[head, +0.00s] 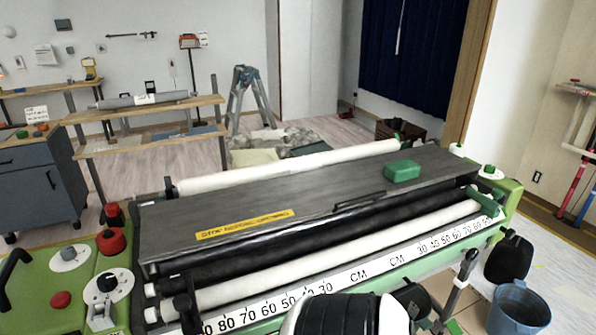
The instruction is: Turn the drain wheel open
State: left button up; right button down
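The pasting machine (225,222) is green with a grey lid, black and white rollers and a centimetre scale, and spans the middle of the view. I cannot tell for sure which part is the drain wheel. On the left end panel are red knobs (111,241), a black knob on a white dial (107,283) and another white dial (69,258). On the right end a green knob (489,169) stands on a white disc. A rounded white and black part at the bottom centre seems to be my own arm. Neither gripper can be made out.
A green box (402,171) lies on the lid. A blue bucket (518,308) and a black container (509,258) are at the lower right. Behind the machine are a stepladder (248,97), wooden workbenches (150,139) and a blue-grey cabinet (38,184). Open floor lies between them.

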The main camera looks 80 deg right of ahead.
aim_at(471, 255)
jog(key=z, duration=3)
jog(key=i+l, duration=0.1)
jog(key=l, duration=0.4)
jog(key=i+l+u, duration=0.1)
jog(key=l, duration=0.4)
